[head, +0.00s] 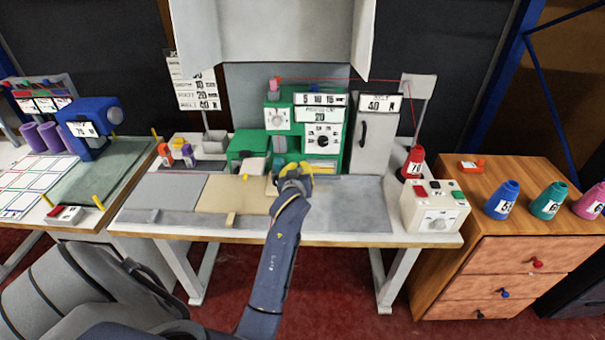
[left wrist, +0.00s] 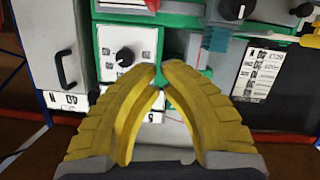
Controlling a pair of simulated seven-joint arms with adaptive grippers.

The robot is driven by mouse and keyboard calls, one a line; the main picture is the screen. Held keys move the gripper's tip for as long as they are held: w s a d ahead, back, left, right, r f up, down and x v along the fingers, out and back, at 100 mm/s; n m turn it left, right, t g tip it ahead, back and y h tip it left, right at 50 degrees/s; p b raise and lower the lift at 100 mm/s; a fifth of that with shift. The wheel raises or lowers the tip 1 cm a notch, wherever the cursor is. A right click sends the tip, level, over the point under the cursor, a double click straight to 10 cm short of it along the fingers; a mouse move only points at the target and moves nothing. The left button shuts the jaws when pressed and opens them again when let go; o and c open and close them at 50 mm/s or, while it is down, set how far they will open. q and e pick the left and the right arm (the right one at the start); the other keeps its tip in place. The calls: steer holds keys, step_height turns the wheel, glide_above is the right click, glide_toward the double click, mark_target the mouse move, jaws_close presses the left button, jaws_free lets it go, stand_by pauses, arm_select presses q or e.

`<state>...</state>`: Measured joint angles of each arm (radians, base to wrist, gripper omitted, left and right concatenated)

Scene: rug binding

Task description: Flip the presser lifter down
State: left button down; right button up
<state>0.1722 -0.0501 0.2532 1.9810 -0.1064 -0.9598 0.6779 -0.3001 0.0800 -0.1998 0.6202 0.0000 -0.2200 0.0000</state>
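The green binding machine (head: 311,115) stands at the back of the worktable, with white dials and number labels on its front. It also shows upside down in the left wrist view (left wrist: 103,38). My left gripper (head: 292,172) is in front of the machine's lower part, above the front of the table. Its yellow fingers (left wrist: 160,66) come together at their tips with nothing between them. The fingers and wrist cover part of the machine's lower front. I cannot make out the presser lifter for certain. My right gripper is not in view.
A grey cabinet (head: 366,145) with a black handle stands right of the machine. A white control box (head: 434,208) and red thread cone (head: 413,163) sit at the table's right end. A wooden drawer unit (head: 505,240) is further right. The table's front is mostly clear.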

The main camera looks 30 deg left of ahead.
arm_select(q)
steer(key=w+a+f, duration=0.1)
steer(key=w+f, duration=0.3)
steer(key=f, duration=0.1)
stand_by(0.3)
steer(key=shift+a, duration=0.1)
